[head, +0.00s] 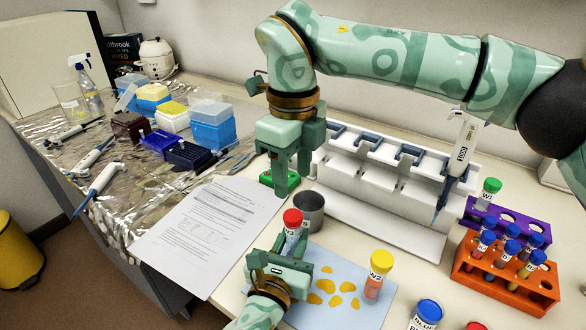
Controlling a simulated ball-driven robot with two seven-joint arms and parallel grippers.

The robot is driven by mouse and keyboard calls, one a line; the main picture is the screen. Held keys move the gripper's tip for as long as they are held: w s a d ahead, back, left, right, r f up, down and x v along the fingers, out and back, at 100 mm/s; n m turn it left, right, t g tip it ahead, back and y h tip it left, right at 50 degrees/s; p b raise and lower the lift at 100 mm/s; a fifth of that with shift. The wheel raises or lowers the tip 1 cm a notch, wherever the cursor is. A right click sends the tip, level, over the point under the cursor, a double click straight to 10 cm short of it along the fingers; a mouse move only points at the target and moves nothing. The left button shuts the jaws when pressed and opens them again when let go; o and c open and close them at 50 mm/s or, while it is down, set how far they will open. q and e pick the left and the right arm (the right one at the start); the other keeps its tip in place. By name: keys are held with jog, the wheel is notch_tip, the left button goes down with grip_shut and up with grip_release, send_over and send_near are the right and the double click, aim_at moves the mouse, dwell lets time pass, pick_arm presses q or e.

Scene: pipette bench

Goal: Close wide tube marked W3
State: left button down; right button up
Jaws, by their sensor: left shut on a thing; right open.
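The wide tube W3 (291,236) stands upright in my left gripper (288,250), at the far edge of the blue mat. Only part of its label shows, and its lower part is hidden by the gripper. A red cap (292,217) sits on top of the tube; I cannot tell whether it is tight. My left gripper is shut on the tube. My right gripper (281,182) is open, pointing down behind the tube and slightly left of the cap, apart from it. A green block (291,180) shows behind its fingers.
A metal cup (309,212) stands close right of the red cap. Yellow-capped tube W2 (375,285) stands on the blue mat (345,312). Right are green-capped W1 (486,196), a purple rack (537,227), an orange rack (505,284) and a white pipette stand (375,215). Paper (200,235) lies left.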

aim_at(293, 215)
jog(key=shift+f, duration=0.1)
jog(key=shift+f, duration=3.9)
jog(key=c, duration=1)
jog(key=shift+c, duration=0.2)
jog(key=o, duration=1.2)
jog(key=shift+c, duration=0.2)
jog(key=shift+r, duration=0.1)
